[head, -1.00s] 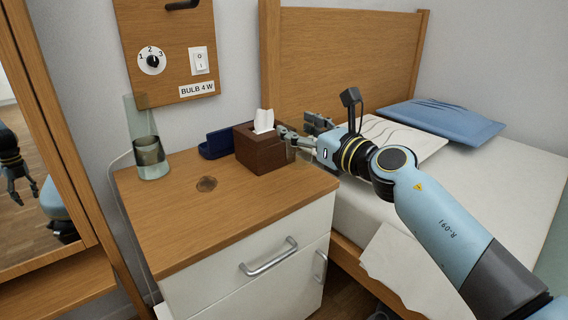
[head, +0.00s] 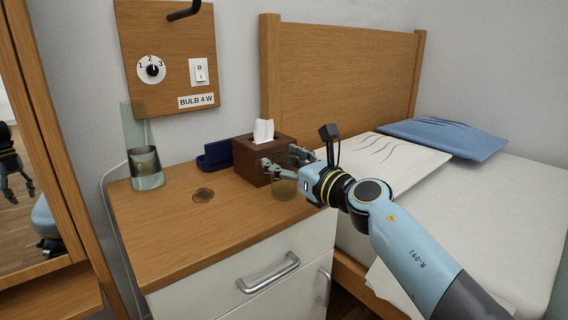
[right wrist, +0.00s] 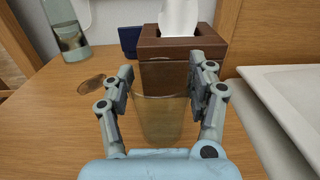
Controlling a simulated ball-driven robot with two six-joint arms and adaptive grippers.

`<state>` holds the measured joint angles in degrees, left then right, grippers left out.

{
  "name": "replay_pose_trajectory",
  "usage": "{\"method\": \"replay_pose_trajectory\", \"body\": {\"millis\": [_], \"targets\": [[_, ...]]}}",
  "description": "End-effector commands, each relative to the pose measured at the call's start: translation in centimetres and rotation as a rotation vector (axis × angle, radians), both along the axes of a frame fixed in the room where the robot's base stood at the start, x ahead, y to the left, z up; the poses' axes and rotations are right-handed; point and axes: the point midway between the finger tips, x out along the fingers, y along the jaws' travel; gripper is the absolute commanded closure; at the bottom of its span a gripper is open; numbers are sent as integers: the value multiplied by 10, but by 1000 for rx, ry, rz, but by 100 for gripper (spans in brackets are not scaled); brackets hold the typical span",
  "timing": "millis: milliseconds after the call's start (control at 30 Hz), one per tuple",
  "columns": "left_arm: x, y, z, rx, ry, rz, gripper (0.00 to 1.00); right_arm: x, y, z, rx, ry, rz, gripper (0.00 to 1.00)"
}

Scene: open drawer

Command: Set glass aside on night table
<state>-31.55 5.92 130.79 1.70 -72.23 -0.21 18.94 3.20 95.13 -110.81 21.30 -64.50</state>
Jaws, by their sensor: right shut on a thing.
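The glass (right wrist: 160,118) is a clear, yellowish tumbler between the fingers of my right gripper in the right wrist view. In the head view the glass (head: 284,186) is partly hidden by the fingers. My right gripper (head: 284,166) is shut on it at the right side of the night table top (head: 165,240), in front of the brown tissue box. The right gripper (right wrist: 162,88) has one finger on each side of the glass. I cannot tell whether the glass base touches the table top. My left gripper is not directly in view.
The tissue box (head: 246,160) stands just behind the glass. A dark blue case (head: 215,156) and a glass bottle (head: 146,168) are further left. A dark round spot (head: 203,194) marks the wood. The front left of the top is free. The bed (head: 470,210) is at the right.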

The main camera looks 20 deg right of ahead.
Motion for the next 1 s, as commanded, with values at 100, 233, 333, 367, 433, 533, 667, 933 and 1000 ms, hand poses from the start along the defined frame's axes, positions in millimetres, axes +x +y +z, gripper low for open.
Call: {"method": "replay_pose_trajectory", "body": {"millis": [100, 233, 333, 367, 433, 533, 667, 933, 1000], "targets": [[2, -1, 3, -3, -8, -1, 60, 0, 0, -4, 0, 1, 0, 40], [1, -1, 2, -2, -6, -1, 60, 0, 0, -3, 0, 0, 0, 23], [1, -1, 2, -1, -6, 0, 60, 0, 0, -3, 0, 1, 0, 18], [1, -1, 2, -1, -6, 0, 60, 0, 0, -3, 0, 1, 0, 18], [1, -1, 2, -1, -6, 0, 60, 0, 0, -3, 0, 1, 0, 18], [1, -1, 3, -2, -7, -1, 60, 0, 0, -2, 0, 1, 0, 18], [2, 0, 5, 0, -8, 0, 60, -4, -2, 1, -1, 1, 0, 18], [-9, 6, -15, 13, 40, 6, 60, -59, -21, 1, -4, 2, 0, 18], [-10, 7, -18, 15, 48, 6, 60, -73, -26, 1, -3, 2, 2, 18]]}}
